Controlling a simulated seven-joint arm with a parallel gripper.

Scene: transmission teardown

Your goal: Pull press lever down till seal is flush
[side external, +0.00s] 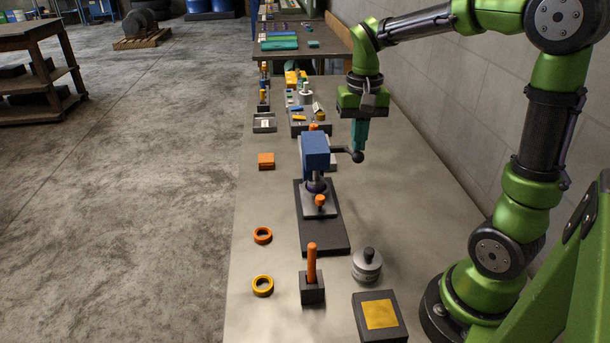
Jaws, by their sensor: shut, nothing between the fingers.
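A press with a blue head (315,152) stands on a dark base plate (328,237) in the middle of the bench. Its lever (345,151) sticks out to the right from the head, roughly level, and ends in a dark ball knob (358,157). My gripper (359,148) points down with its teal fingers shut, right at the knob end of the lever. Whether the fingers touch the lever I cannot tell. Under the ram is a grey block (318,205) with an orange knob (320,201) at its front. The seal cannot be made out under the press head.
An orange ring (263,235), a yellow ring (263,286), an orange-handled tool in a dark block (312,288), a grey cylinder (367,268) and a yellow-topped box (380,315) stand nearer. Trays of parts (265,123) lie behind the press. A wall (510,95) bounds the right.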

